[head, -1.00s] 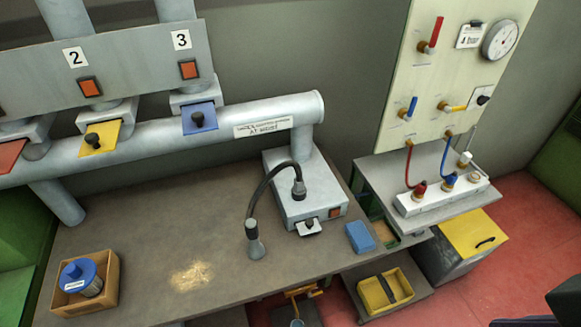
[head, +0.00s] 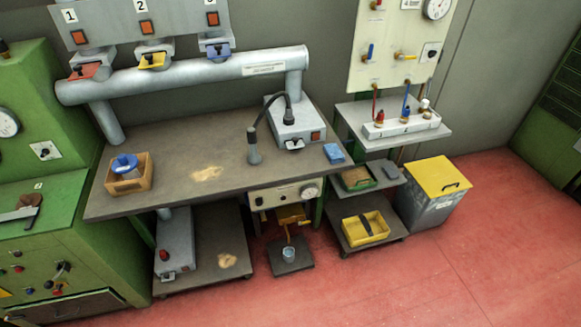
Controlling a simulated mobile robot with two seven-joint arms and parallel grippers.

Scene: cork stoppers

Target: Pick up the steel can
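A small grey can-like vessel (head: 289,254) with a bluish top stands on a dark low plate (head: 305,262) under a yellow spout (head: 290,216), below the workbench. A second container with a blue lid (head: 124,163) sits in an open wooden box (head: 146,175) at the bench's left end; its body is mostly hidden by the box. I cannot tell for certain which of the two is the steel can. Neither of my grippers is in view.
The workbench (head: 225,185) carries a grey unit with a bent hose (head: 290,128) and a blue block (head: 334,153). A yellow tray (head: 378,232) and a yellow-lidded bin (head: 437,180) stand at right. The red floor (head: 400,290) in front is clear. Green machines (head: 80,240) flank the left.

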